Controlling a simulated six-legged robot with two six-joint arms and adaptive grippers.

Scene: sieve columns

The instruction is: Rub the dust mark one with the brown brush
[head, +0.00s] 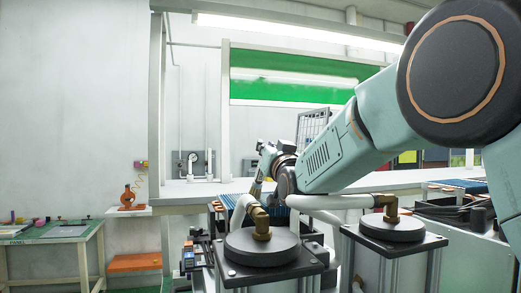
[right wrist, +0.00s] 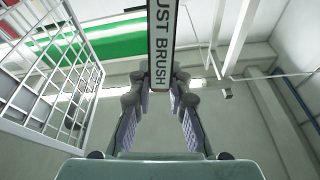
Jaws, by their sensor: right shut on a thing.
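My right gripper (right wrist: 160,82) is shut on the dust brush (right wrist: 162,45), seen in the right wrist view. In the head view my right gripper (head: 260,178) is small, beyond the forearm and above the near columns, and the brush cannot be made out clearly there. I cannot make out dust mark one in either view. My left gripper is not in view.
Two columns with round grey lids, the left lid (head: 262,246) and right lid (head: 391,228), stand in front with brass elbows and pale pipes. A long white bench (head: 190,192) lies behind. A wire rack (right wrist: 62,75) is close at left in the wrist view.

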